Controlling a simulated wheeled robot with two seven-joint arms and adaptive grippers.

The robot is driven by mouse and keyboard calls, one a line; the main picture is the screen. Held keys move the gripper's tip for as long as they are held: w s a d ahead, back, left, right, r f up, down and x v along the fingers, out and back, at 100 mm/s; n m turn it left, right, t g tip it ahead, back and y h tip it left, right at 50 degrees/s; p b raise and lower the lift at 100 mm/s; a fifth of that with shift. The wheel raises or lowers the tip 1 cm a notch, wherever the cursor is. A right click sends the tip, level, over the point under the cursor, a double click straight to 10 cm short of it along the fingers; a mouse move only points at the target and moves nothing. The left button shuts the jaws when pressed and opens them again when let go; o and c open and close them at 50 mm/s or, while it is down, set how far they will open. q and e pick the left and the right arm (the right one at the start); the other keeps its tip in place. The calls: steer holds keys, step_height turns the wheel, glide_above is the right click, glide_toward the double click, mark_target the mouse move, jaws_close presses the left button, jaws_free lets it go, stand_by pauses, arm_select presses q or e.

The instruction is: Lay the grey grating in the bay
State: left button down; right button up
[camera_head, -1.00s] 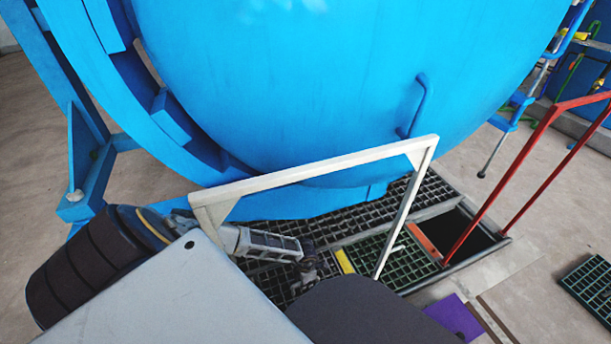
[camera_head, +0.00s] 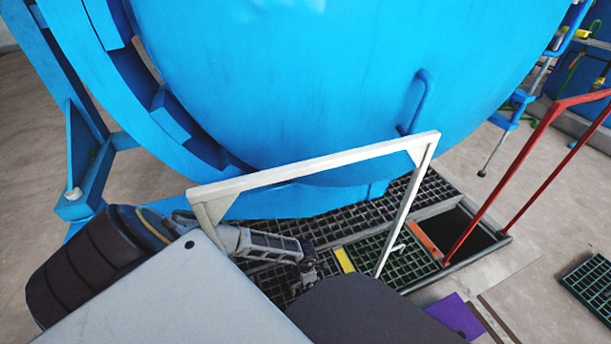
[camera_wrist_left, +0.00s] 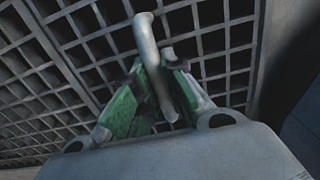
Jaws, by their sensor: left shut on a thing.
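A dark grey grating (camera_head: 272,287) lies low in front of the blue vessel, left of a yellow strip, partly hidden by my arm and body. My left gripper (camera_head: 309,272) is over its right part. In the left wrist view, the gripper's green-padded fingers (camera_wrist_left: 152,92) are shut on a pale grey bent handle (camera_wrist_left: 146,40), with the grey grating (camera_wrist_left: 90,50) close behind it. I cannot tell whether the grating is lifted. An open dark bay (camera_head: 462,232) shows at the right end of the grated strip. My right gripper is not in view.
A white rail frame (camera_head: 310,168) stands between me and the vessel (camera_head: 330,80). A red rail (camera_head: 520,165) stands by the open bay. A green grating (camera_head: 385,260) lies beside the yellow strip (camera_head: 344,260). Another grating (camera_head: 590,285) and a purple sheet (camera_head: 456,316) lie on the floor.

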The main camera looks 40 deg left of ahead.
arm_select(q)
steer(key=shift+w+f+b, duration=0.1)
steer(key=shift+f+b, duration=0.3)
steer(key=shift+f, duration=0.4)
stand_by(0.5)
steer(key=c, duration=1.4)
jaws_free()
steer(key=shift+s, duration=0.2)
steer(key=shift+r, duration=0.1)
steer(key=shift+w+r, duration=0.1)
steer(key=shift+r, duration=5.8)
step_height(320, 180, up, 33)
steer(key=p, duration=3.3)
